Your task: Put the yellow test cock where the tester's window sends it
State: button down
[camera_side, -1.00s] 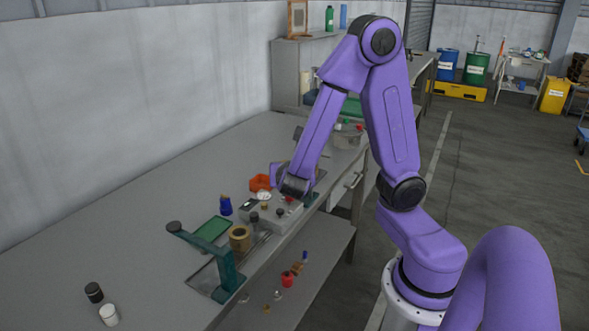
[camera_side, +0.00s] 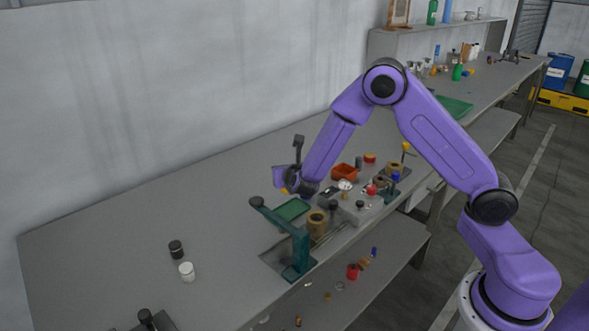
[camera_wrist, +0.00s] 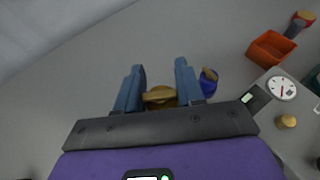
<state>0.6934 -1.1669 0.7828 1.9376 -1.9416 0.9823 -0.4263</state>
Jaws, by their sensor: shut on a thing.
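My gripper (camera_wrist: 160,92) is shut on a yellow-brown piece (camera_wrist: 160,95), which looks like the yellow test cock, between its two blue-grey fingers. In the side view my gripper (camera_side: 287,188) is above the bench, behind the green tray, with a bit of yellow at its tips. The tester appears to be the grey box (camera_side: 345,211) to its right, with a round white dial (camera_wrist: 282,88) and a small dark unit with a pale lit window (camera_wrist: 248,98). I cannot read that window. Part of the held piece is hidden by the gripper.
A blue object with a brown top (camera_wrist: 208,82) stands just right of my fingers. An orange bin (camera_side: 345,171), a green tray (camera_side: 293,209), a brass ring (camera_side: 317,223) and a teal stand (camera_side: 299,250) are around. Black (camera_side: 176,249) and white (camera_side: 187,271) jars stand left; the bench behind is clear.

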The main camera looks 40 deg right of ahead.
dwell(0.3)
jog(key=shift+f, duration=2.9)
jog(key=shift+f, duration=1.1)
dwell(0.6)
jog(key=shift+c, duration=0.3)
grip_release()
jog(key=shift+r, duration=4)
